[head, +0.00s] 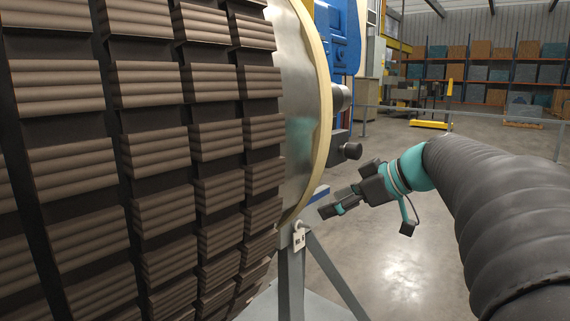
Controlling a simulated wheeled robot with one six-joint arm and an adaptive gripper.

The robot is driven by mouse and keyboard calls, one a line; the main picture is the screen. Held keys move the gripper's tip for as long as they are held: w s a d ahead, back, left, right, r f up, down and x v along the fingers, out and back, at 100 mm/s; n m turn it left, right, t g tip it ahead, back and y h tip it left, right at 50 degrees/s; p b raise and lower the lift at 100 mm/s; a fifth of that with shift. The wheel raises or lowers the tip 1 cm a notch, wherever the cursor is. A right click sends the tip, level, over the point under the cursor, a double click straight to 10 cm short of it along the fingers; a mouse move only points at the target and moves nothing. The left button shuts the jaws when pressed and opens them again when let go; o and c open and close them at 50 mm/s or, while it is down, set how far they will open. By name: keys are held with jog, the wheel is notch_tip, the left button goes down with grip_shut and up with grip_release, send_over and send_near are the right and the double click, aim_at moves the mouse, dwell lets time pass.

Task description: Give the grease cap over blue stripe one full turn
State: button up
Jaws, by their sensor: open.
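A dark, round-ended cap (350,151) sticks out to the right beside the large rotor's pale rim. A blue stripe (319,194) shows lower down, partly hidden by the rim; I cannot tell for certain that it belongs to this cap. A greyer cylinder end (341,97) sticks out higher up, below blue machinery. My gripper (338,201) is open and empty, below the dark cap and close to the blue stripe in the picture. Its fingers point left toward the rotor rim. It appears apart from the cap.
The large rotor (310,110), with rows of brown ribbed blocks, fills the left. A grey stand (291,270) with a white tag (298,239) is below its rim. A railing (480,112) and stocked shelves (480,70) are behind.

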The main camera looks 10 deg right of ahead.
jog(key=w+d+r+n+t+y+b, duration=0.2)
jog(key=w+d+n, duration=0.15)
jog(key=d, duration=0.45)
jog(key=n+t+y+b, duration=0.1)
jog(key=n+t+b, duration=0.1)
jog(key=n+t, duration=0.25)
send_near(360, 152)
jog(key=shift+g, duration=0.35)
jog(key=x, duration=1.1)
jog(key=shift+r, duration=0.3)
jog(key=c, duration=1.1)
